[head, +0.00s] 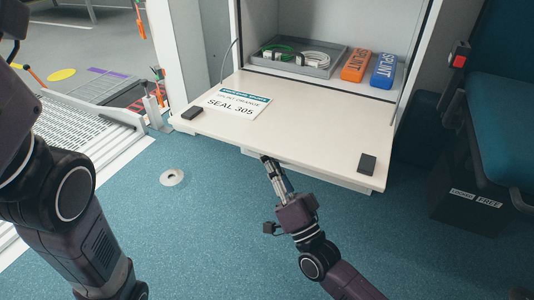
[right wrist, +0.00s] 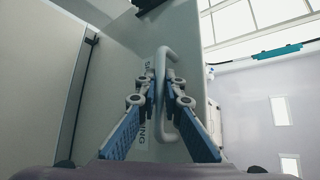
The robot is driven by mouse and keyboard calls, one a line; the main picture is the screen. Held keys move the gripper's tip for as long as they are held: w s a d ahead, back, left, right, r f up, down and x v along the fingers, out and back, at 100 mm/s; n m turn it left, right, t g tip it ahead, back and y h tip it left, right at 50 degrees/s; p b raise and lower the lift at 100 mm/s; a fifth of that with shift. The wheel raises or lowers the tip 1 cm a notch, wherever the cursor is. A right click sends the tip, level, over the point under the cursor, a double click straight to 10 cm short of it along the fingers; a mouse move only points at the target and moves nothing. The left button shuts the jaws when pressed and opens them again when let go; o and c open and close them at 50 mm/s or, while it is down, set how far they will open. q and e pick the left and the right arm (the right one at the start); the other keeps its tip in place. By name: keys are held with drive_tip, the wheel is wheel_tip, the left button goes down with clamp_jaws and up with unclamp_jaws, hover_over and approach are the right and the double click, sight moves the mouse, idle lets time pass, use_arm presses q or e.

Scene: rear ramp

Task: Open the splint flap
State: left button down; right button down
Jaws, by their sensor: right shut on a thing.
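The splint flap (head: 290,130) is a cream panel folded down, lying about level in front of the open cabinet in the head view. It carries a green-and-white label (head: 238,102) reading SEAL 305. My right gripper (head: 270,162) is at the flap's front edge, its fingertips partly hidden beneath it. In the right wrist view, its blue-sided fingers are shut on a pale curved handle (right wrist: 161,65) on a panel with lettering. My left arm shows at the left of the head view, but its gripper is out of frame.
Inside the cabinet are a grey tray (head: 335,66) with cable-like items, an orange splint pack (head: 356,66) and a blue one (head: 384,70). A dark bin (head: 470,190) and teal seat (head: 505,125) stand at right. A ramp (head: 85,130) lies at left. Teal floor in front is mostly clear.

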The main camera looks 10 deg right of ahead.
drive_tip(key=shift+s+a, duration=0.2)
drive_tip(key=c, duration=2.1)
unclamp_jaws()
drive_tip(key=shift+r, duration=0.1)
drive_tip(key=shift+d, duration=0.1)
drive_tip(key=v, duration=1.2)
